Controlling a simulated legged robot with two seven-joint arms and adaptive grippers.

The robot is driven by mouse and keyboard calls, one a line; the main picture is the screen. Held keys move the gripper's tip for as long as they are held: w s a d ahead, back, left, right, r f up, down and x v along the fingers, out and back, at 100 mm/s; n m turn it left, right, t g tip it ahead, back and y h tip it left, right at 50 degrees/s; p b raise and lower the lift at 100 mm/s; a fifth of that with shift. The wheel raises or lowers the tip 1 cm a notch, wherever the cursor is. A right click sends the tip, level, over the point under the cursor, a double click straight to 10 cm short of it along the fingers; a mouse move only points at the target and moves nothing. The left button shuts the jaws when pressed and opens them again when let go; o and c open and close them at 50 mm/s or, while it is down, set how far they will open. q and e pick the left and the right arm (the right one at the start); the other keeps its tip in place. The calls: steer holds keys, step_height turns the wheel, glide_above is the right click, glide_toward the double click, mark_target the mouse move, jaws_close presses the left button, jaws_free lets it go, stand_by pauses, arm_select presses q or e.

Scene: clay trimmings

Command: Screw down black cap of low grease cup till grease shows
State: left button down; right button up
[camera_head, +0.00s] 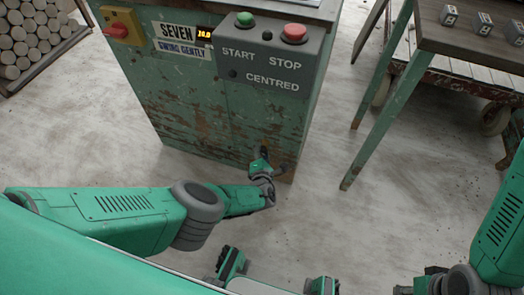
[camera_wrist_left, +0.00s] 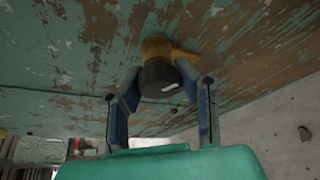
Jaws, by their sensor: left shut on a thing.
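The low grease cup shows in the left wrist view: a brass-coloured body (camera_wrist_left: 155,47) on the worn green panel, with a black cap (camera_wrist_left: 160,78) that bears a small white mark. My left gripper (camera_wrist_left: 161,82) is shut on the black cap, one finger on each side of it. In the head view my left gripper (camera_head: 262,158) is low at the cabinet's front, near its bottom right corner, and the cup is mostly hidden there. I see no grease around the cap.
The rusty green cabinet (camera_head: 190,110) carries a control box (camera_head: 265,62) with a green and a red button, and a red knob on yellow (camera_head: 122,27). A table (camera_head: 440,35) with small grey blocks stands at right. A rack of clay rolls (camera_head: 30,40) is at upper left.

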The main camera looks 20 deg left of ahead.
arm_select(q)
steer(key=shift+s+d+f, duration=0.2)
steer(key=shift+d, duration=0.1)
steer(key=c, duration=1.1)
jaws_free()
steer(key=shift+c, duration=0.2)
steer(key=shift+w, duration=0.1)
steer(key=shift+a+r, duration=0.1)
